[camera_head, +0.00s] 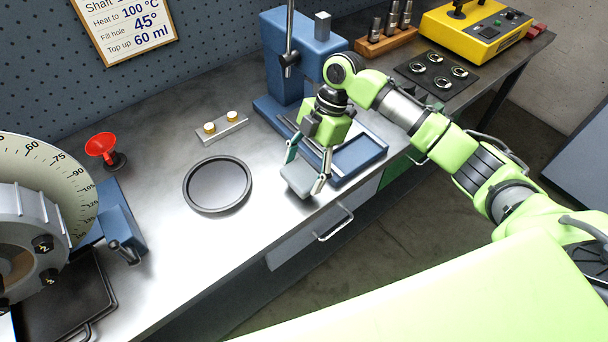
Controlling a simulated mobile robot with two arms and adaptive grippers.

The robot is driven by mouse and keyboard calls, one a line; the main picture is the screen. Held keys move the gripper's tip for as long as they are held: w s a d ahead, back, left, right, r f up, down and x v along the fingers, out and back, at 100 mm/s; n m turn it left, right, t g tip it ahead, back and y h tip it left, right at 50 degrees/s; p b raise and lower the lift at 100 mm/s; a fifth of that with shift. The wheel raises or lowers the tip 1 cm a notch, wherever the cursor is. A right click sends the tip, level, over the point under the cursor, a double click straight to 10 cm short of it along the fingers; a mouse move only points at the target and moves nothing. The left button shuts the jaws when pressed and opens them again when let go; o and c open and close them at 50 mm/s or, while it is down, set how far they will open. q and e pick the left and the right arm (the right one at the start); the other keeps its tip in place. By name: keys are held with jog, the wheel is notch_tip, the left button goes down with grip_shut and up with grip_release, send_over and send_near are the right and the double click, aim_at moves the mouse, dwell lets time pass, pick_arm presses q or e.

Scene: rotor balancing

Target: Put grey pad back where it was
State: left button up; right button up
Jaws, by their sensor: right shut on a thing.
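The grey pad (299,180) is a flat, light grey block near the front edge of the bench. My right gripper (306,176) points down and is shut on the pad, with a finger at either side of it. I cannot tell whether the pad touches the bench top or hangs just above it. The blue tray (371,164) of the press lies directly right of the pad. My left gripper is not in view.
A round black dish (217,185) and a small plate with two brass pegs (221,127) lie left of the pad. The blue press (288,62) stands behind. A dial machine (35,205) and red funnel (101,146) are at left. A yellow box (478,30) stands at back right.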

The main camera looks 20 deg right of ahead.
aim_at(304, 179)
jog(key=shift+w+f, duration=0.25)
jog(key=shift+f, duration=0.05)
notch_tip(304, 179, down, 2)
jog(key=shift+d+f+p, duration=0.1)
jog(key=shift+f+p, duration=0.05)
jog(key=shift+p, duration=0.6)
jog(key=shift+f, duration=0.4)
jog(key=shift+f, duration=0.15)
jog(key=o, duration=1)
